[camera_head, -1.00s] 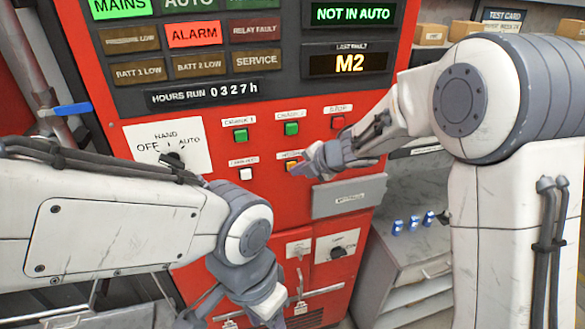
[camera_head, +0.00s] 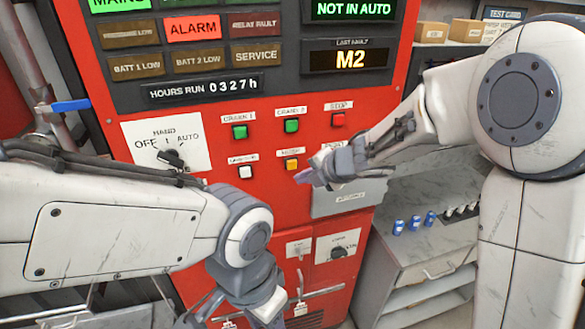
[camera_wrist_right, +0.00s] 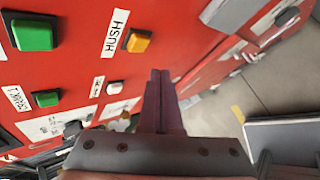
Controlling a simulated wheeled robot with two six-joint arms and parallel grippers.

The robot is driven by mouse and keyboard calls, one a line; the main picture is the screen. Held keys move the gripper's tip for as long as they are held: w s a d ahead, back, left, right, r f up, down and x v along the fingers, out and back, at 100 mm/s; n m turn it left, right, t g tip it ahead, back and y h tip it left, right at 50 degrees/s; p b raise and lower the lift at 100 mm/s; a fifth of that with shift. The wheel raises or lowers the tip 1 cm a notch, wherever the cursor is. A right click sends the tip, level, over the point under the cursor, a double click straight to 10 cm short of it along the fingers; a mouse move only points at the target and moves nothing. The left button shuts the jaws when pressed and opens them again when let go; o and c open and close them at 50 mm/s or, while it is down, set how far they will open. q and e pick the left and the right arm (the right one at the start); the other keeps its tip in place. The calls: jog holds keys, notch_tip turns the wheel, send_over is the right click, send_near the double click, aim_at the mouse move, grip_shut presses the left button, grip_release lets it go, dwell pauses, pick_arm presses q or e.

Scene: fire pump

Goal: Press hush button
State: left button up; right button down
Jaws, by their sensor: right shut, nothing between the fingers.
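The hush button (camera_head: 291,164) is a small amber square button on the red panel, below the green crank buttons. In the right wrist view the amber button (camera_wrist_right: 138,41) sits beside its HUSH label. My right gripper (camera_head: 305,178) is shut and empty, with its tips just right of and below the button in the head view. In the wrist view its closed fingers (camera_wrist_right: 160,78) are apart from the button and below it in the picture. My left arm crosses the lower left of the head view; its fingers are cut off at the bottom edge.
A white button (camera_head: 245,171), green buttons (camera_head: 240,132) and a red stop button (camera_head: 338,119) surround the amber one. The ALARM lamp (camera_head: 193,29) is lit red. A display (camera_head: 349,60) reads M2. A grey drawer unit (camera_head: 415,262) stands to the right.

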pick_arm(q)
jog(key=shift+f, duration=0.35)
pick_arm(e)
jog(key=shift+s+d, duration=0.2)
jog(key=shift+s, duration=0.45)
jog(key=shift+s+d, duration=0.2)
jog(key=shift+s, duration=0.4)
